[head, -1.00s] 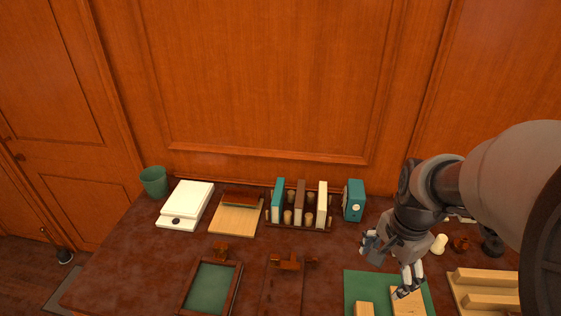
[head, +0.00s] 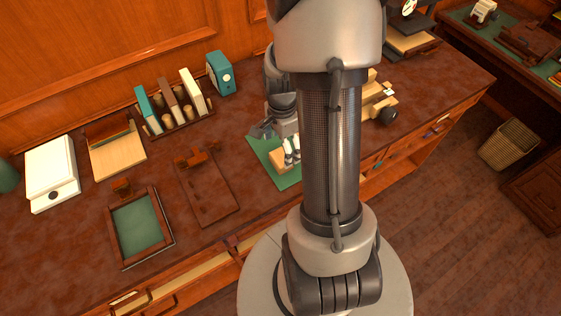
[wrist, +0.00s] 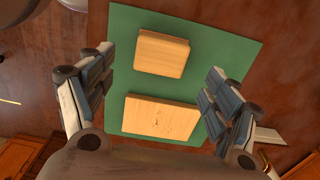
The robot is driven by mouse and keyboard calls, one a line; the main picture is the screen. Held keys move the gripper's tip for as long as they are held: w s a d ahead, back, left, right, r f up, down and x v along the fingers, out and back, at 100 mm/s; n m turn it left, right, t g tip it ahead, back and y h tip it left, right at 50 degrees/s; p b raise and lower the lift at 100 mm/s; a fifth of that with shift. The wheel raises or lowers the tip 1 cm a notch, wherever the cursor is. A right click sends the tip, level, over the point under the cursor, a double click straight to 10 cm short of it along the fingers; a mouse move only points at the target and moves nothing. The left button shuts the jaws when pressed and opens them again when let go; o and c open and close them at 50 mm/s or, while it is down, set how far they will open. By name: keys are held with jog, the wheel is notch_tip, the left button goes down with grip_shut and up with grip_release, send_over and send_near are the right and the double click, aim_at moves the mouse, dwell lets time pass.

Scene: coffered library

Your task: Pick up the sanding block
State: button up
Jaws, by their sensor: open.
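Two pale wooden pieces lie apart on a green mat (wrist: 235,35). The smaller, thick piece with rounded corners (wrist: 162,53) looks like the sanding block. The other is a wider, flat-looking rectangular piece (wrist: 161,117). My gripper (wrist: 160,63) is open above the mat, its fingers spread to the left and right of both pieces, with nothing held. In the head view my gripper (head: 290,152) is over the mat (head: 263,144), beside a pale block (head: 277,160). My own arm hides much of the mat there.
Left of the mat on the brown desk are a brown board (head: 208,187), a green-lined frame (head: 138,226) and a rack with upright books (head: 176,124). A teal box (head: 220,73) stands behind. Pale wooden pieces (head: 378,100) lie to the right. The front desktop strip is clear.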

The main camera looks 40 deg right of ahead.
aim_at(281, 157)
notch_tip(281, 157, down, 6)
jog(key=b, duration=0.2)
jog(key=shift+w+a+b, duration=0.1)
jog(key=shift+b, duration=0.2)
jog(key=shift+r, duration=0.1)
jog(key=shift+c, duration=0.4)
jog(key=c, duration=1.2)
jog(key=shift+r, duration=0.15)
notch_tip(281, 157, up, 20)
jog(key=p, duration=0.7)
